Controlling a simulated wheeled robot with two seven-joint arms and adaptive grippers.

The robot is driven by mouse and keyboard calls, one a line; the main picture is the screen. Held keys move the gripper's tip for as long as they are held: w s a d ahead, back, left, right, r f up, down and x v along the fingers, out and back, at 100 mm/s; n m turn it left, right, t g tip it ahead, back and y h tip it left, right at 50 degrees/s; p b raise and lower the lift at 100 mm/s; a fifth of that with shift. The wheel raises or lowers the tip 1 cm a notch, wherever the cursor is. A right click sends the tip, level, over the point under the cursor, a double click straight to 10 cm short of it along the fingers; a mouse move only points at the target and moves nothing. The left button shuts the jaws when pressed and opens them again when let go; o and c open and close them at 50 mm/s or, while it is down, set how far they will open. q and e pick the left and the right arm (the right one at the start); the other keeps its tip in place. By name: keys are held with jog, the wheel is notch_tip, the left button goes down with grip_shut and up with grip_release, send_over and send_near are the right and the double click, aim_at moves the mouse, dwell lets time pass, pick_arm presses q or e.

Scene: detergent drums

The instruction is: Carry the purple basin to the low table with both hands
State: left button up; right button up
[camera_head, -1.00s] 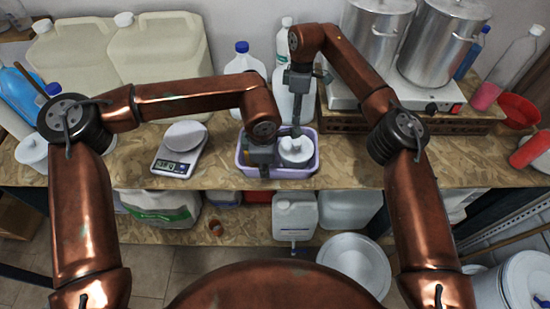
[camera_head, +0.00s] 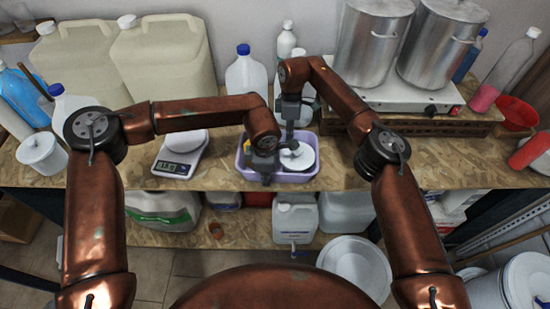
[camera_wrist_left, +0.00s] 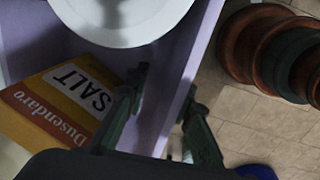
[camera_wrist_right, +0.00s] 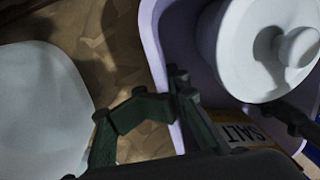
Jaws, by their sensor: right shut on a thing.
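The purple basin (camera_head: 308,172) stands on the wood-board worktop (camera_head: 225,178). It holds a white round lidded container (camera_wrist_right: 255,50) and a yellow Dusendaro salt box (camera_wrist_left: 45,105). My left gripper (camera_head: 266,180) is at the basin's near side. Its fingers (camera_wrist_left: 165,95) are apart, one inside the near wall and one outside. My right gripper (camera_head: 290,140) is at the far side, shut on the basin's wall; it also shows in the right wrist view (camera_wrist_right: 160,88). I see no separate low table.
A scale (camera_head: 180,155) stands left of the basin. White jugs (camera_head: 246,75) stand behind it. A hotplate (camera_head: 400,97) with two steel pots is at the back right. A lower shelf (camera_head: 245,232) holds canisters. A white bucket (camera_head: 355,262) stands on the floor in front.

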pick_arm(q)
jog(key=shift+d+f, duration=0.1)
jog(key=shift+f, duration=0.2)
grip_shut()
jog(key=shift+w+r, duration=0.1)
jog(key=shift+w+r, duration=0.1)
jog(key=shift+w, duration=0.05)
